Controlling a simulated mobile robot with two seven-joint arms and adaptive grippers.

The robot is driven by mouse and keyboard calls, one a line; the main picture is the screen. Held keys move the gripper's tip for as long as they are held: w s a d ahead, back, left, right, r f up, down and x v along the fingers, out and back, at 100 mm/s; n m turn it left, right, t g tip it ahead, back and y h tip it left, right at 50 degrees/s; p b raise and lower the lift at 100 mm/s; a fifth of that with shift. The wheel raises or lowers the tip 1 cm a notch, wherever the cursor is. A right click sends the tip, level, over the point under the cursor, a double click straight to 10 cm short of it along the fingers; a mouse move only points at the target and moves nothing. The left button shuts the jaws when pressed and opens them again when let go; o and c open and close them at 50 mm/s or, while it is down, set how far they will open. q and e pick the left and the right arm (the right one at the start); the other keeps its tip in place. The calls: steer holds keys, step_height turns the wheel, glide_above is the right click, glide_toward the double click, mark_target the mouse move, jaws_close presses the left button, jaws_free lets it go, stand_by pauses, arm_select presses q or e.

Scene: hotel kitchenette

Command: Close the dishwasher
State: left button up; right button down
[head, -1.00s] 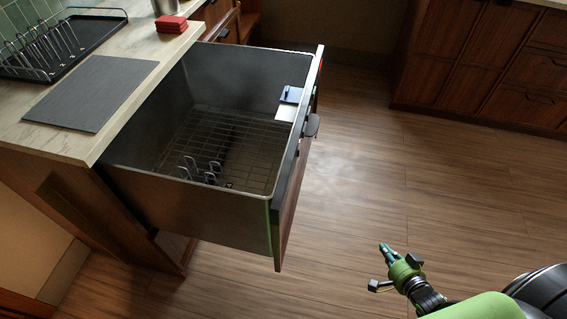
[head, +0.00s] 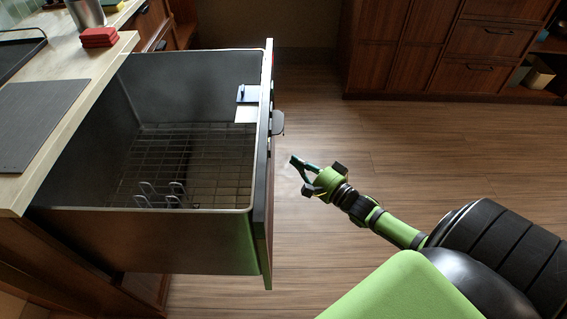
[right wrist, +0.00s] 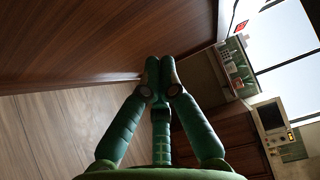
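The dishwasher is a drawer type (head: 190,238) and stands pulled out from under the counter. Its grey tub is open at the top, with a wire rack (head: 185,160) inside. My left gripper is not in view.
The counter (head: 75,105) at the left bears a grey mat (head: 40,120), red coasters (head: 98,38) and a metal cup (head: 86,12). Wooden cabinets (head: 430,50) stand at the back right. The floor (head: 400,150) between is clear.

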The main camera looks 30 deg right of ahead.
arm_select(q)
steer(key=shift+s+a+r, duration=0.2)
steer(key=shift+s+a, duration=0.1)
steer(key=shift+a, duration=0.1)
arm_select(e)
steer(key=w+a, duration=0.2)
steer(key=a, duration=0.1)
steer(key=shift+w+a, duration=0.15)
steer(key=shift+a, duration=0.05)
